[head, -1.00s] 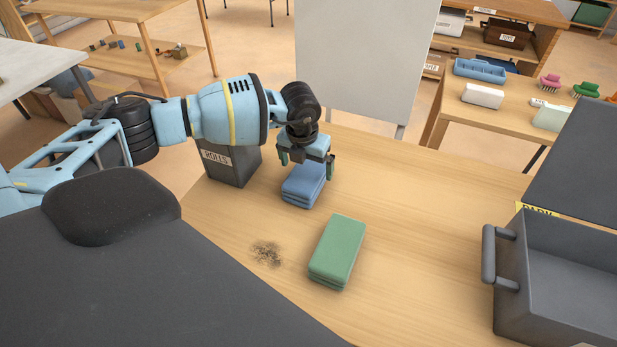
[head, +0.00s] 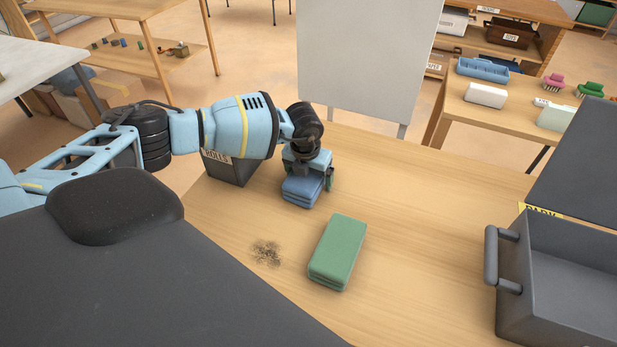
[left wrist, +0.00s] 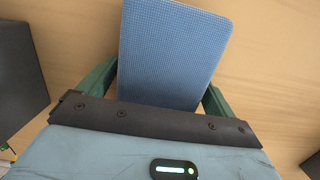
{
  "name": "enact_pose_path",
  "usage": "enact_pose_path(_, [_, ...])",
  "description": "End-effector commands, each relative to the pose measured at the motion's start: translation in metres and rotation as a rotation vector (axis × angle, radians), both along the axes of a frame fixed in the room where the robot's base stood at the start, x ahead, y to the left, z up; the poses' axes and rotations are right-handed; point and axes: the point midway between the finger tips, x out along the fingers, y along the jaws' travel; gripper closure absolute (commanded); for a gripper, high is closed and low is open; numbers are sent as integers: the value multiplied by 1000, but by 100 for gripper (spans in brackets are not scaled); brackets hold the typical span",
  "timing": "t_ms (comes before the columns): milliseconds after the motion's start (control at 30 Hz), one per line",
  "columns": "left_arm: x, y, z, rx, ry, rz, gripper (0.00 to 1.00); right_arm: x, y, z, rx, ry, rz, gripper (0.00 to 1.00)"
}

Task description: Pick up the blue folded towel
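The blue folded towel (head: 300,190) lies on the wooden table (head: 420,200), in front of a grey box. My left gripper (head: 307,184) is right over the towel, pointing down. In the left wrist view the blue towel (left wrist: 172,50) lies between the two green fingers of my left gripper (left wrist: 160,85). My right gripper is not in view.
A green folded towel (head: 338,250) lies nearer on the table, beside a dark speckled patch (head: 267,253). The grey box labelled ROLLS (head: 232,168) stands close behind my left gripper. A dark open bin with a handle (head: 560,285) stands at the right. The table's middle right is clear.

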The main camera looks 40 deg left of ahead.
Motion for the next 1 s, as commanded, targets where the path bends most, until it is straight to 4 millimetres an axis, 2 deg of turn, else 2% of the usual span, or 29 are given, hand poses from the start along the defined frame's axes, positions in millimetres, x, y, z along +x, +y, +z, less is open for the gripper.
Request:
enact_pose_path(33, [0, 0, 0, 0, 0, 0, 16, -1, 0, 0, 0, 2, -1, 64])
enact_pose_path(300, [0, 0, 0, 0, 0, 0, 50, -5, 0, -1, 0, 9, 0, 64])
enact_pose_path(533, [0, 0, 2, -1, -1, 1, 50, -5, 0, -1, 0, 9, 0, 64])
enact_pose_path(633, [1, 0, 9, -1, -3, 1, 50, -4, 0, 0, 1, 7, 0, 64])
enact_pose_path(1000, [1, 0, 74, 0, -5, 1, 50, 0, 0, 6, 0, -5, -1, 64])
